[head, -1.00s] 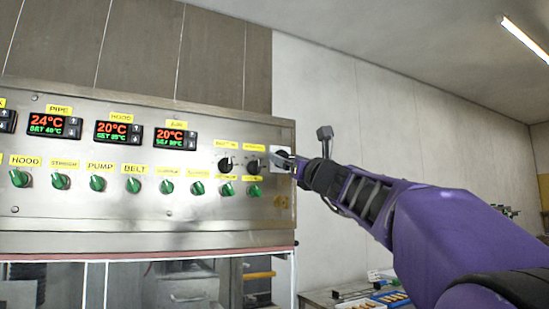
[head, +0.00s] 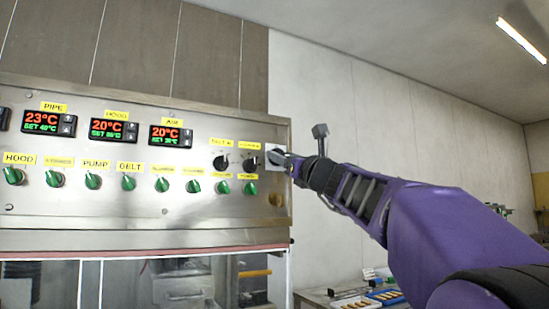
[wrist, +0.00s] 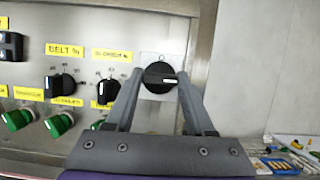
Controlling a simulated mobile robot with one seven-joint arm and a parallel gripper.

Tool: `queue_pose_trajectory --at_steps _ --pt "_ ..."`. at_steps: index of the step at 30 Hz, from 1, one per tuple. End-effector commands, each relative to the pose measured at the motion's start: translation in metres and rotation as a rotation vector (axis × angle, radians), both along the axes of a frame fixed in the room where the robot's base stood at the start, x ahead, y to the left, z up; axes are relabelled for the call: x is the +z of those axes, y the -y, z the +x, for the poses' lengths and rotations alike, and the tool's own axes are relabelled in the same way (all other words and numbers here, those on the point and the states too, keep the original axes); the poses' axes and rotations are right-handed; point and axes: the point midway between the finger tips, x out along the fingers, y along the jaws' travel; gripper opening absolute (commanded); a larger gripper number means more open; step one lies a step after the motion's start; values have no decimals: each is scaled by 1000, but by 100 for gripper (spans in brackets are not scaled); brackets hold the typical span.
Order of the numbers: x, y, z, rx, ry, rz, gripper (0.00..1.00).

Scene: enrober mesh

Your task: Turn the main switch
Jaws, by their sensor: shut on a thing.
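The main switch (wrist: 158,71) is a large black round knob on a pale square plate at the panel's right end. Its white mark lies nearly level, pointing right, and an "O" shows above it. In the wrist view my gripper (wrist: 160,84) has one finger on each side of the knob and is shut on it. In the head view my gripper (head: 284,159) reaches the plate (head: 274,147) from the right, and it mostly hides the knob.
The steel control panel (head: 120,212) carries two smaller black knobs (head: 221,162), a row of green knobs (head: 129,183) and temperature displays (head: 107,129). The black and green knobs sit close left of my fingers. Right of the panel is open room before a pale wall.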

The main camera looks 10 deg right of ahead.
Motion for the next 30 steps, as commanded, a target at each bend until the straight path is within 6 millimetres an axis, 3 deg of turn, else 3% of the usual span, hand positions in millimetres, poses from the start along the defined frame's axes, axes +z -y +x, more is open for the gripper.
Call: queue_pose_trajectory --at_steps 8,30 --pt "0 1 0 0 51 -155 0" --pt "6 4 1 -1 265 -817 0"
